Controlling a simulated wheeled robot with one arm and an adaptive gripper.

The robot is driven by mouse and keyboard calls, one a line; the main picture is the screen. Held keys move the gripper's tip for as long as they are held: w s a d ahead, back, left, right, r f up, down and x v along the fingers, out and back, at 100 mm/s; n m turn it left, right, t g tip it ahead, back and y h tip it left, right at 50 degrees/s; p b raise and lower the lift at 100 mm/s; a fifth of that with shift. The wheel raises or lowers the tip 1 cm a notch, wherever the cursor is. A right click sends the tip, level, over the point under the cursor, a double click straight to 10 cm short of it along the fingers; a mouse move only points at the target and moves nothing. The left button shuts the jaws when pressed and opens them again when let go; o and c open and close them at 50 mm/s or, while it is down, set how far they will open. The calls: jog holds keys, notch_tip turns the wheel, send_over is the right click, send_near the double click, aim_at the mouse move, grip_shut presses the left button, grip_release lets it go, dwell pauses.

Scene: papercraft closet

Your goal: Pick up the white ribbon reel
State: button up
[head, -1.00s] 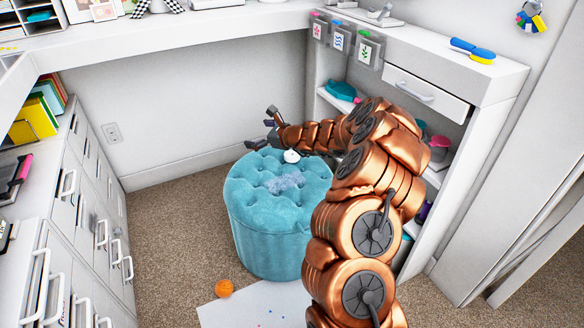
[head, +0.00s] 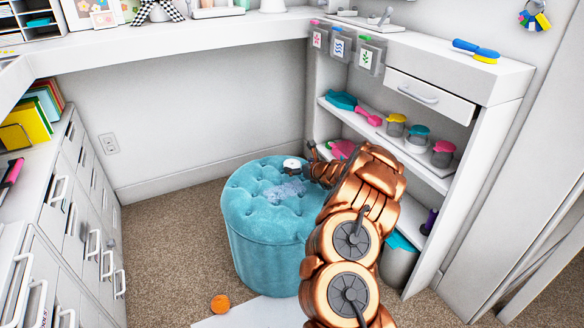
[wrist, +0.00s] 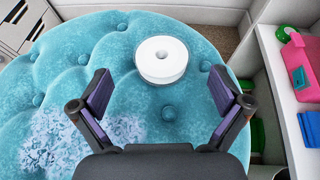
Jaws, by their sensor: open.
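The white ribbon reel (wrist: 162,60) lies flat on the tufted teal ottoman (wrist: 50,77) in the wrist view, with its round side and central hole facing up. It stands a little ahead of my open gripper (wrist: 162,85), roughly centred between the two purple-padded fingers, and nothing is held. In the head view the reel (head: 292,164) shows small at the back of the ottoman's top (head: 262,240), just left of my gripper (head: 308,162). My arm hides part of the ottoman's right side.
A white shelf unit (head: 445,182) with jars and pink and teal tools stands close on the right. Drawers (head: 60,190) line the left. A pale glittery patch (wrist: 85,140) marks the ottoman. An orange ball (head: 220,304) lies on the carpet.

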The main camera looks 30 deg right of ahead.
aim_at(294, 165)
jog(key=b+x, duration=0.1)
jog(key=x, duration=0.2)
jog(key=shift+w+d+f, duration=0.15)
jog(key=shift+f, duration=0.05)
jog(key=shift+w, duration=0.55)
jog(key=c, duration=1.1)
jog(key=shift+c, duration=0.2)
